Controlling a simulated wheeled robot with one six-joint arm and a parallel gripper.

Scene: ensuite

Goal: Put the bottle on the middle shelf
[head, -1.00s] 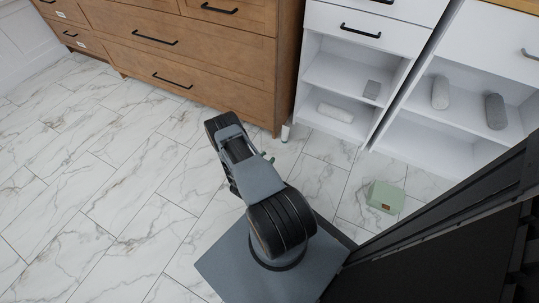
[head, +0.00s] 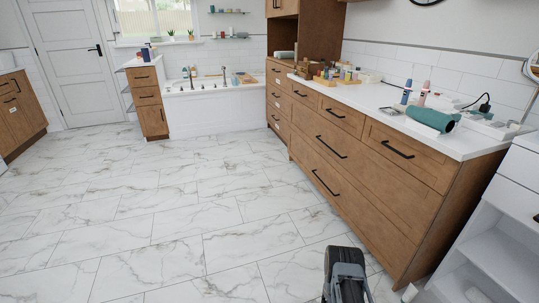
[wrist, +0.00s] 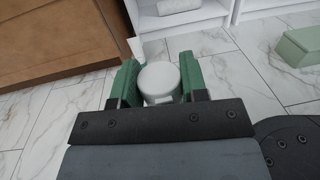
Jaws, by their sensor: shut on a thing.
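In the wrist view, my gripper (wrist: 159,70) has its green fingers shut on a bottle (wrist: 159,84), whose round white top faces the camera. The bottle's lower body is hidden below the top. In the head view only part of my arm shows at the bottom edge; the gripper and held bottle cannot be made out there. A small cabinet by the bathtub has open side shelves (head: 125,88) at the far left. A white open-shelf unit (head: 490,265) stands at the lower right, partly cut off. Which one holds the middle shelf is unclear.
The bathtub (head: 205,115) is at the back. Marble floor (head: 170,220) is free at middle and left. A green box (wrist: 300,48) lies on the floor at right.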

